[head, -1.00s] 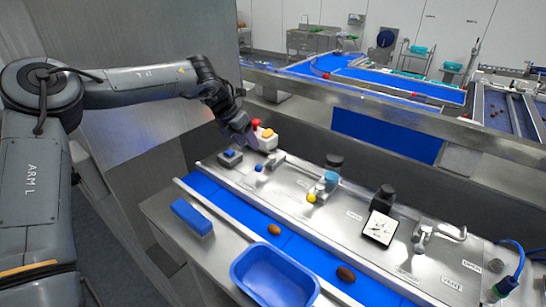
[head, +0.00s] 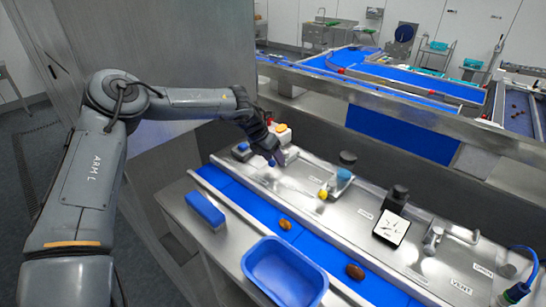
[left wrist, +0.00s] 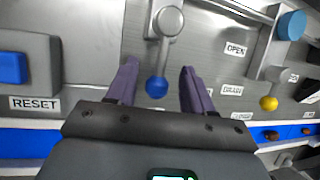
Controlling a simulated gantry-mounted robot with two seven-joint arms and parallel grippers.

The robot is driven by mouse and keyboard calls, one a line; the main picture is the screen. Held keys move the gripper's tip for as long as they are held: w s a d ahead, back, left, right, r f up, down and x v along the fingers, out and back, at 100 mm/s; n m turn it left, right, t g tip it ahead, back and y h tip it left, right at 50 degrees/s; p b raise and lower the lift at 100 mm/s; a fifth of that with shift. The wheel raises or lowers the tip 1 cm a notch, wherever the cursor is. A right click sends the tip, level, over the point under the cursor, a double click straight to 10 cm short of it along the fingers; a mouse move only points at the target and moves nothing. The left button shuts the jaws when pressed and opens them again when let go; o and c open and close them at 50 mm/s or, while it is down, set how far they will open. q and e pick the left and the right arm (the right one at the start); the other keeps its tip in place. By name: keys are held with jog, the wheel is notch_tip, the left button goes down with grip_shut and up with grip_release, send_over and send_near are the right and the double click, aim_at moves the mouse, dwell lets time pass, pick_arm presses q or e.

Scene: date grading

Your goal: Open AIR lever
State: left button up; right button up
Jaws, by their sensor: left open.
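A lever with a blue ball end (left wrist: 157,86) shows in the left wrist view, its metal arm running up to a round pivot. My left gripper (left wrist: 158,85) is open, with its purple fingers on either side of the blue ball. I cannot tell whether they touch it. In the head view my left gripper (head: 281,158) is low over the panel's left part, partly hiding this lever. A second lever with a yellow ball (left wrist: 268,103) is to the right; it also shows in the head view (head: 323,194). No AIR label is readable. My right gripper is not in view.
A RESET box with a blue button (left wrist: 12,68) is left of the gripper. The yellow and red control box (head: 283,128) stands behind. A white-faced gauge (head: 390,228) and another lever (head: 433,237) are farther right. A blue belt with dates (head: 285,224) and a blue tray (head: 285,272) lie in front.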

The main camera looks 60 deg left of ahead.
pick_arm(q)
grip_shut()
dwell(0.4)
